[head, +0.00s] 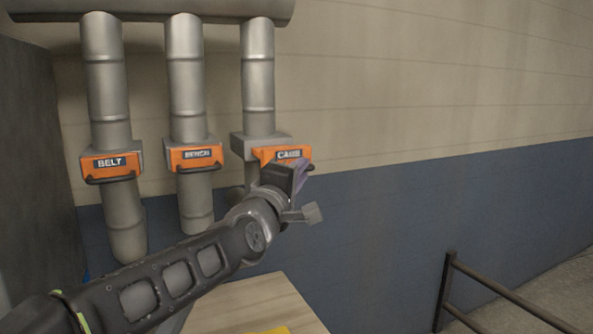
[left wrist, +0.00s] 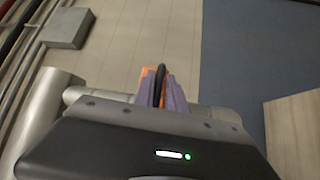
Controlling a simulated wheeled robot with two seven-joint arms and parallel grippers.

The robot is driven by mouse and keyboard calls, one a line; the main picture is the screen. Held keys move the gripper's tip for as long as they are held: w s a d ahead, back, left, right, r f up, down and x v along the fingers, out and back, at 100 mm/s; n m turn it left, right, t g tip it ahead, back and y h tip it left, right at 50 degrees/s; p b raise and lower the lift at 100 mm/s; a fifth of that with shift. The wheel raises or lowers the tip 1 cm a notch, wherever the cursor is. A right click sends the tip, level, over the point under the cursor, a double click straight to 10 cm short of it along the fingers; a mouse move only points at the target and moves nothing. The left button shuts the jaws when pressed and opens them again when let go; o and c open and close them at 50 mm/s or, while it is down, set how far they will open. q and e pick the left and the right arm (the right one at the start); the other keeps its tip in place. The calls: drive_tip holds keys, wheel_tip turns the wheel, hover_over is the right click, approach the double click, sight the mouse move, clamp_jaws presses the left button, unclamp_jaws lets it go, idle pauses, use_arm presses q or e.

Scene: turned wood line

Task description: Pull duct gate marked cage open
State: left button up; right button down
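In the left wrist view, the purple fingers of the left gripper (left wrist: 161,92) stand close on both sides of the black handle bar (left wrist: 160,74), with a bit of orange plate (left wrist: 148,72) behind. The fingers look shut on the bar. My right gripper is not in view.
Gates marked BELT (head: 110,163) and BENCH (head: 196,157) are on the ducts to the left. A wooden top (head: 260,305) lies below my left arm. A dark railing (head: 447,290) stands at lower right. The wall right of the ducts is clear.

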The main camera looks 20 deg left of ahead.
use_arm(q)
drive_tip(key=o, duration=0.3)
drive_tip(key=shift+r, duration=0.1)
drive_tip(key=s+b, duration=0.1)
drive_tip(key=s, duration=0.1)
drive_tip(key=s+b, duration=0.1)
drive_tip(key=s, duration=0.2)
drive_tip(key=s+f+b, duration=0.1)
drive_tip(key=s, duration=0.1)
drive_tip(key=shift+s+d, duration=0.15)
drive_tip(key=shift+s, duration=0.25)
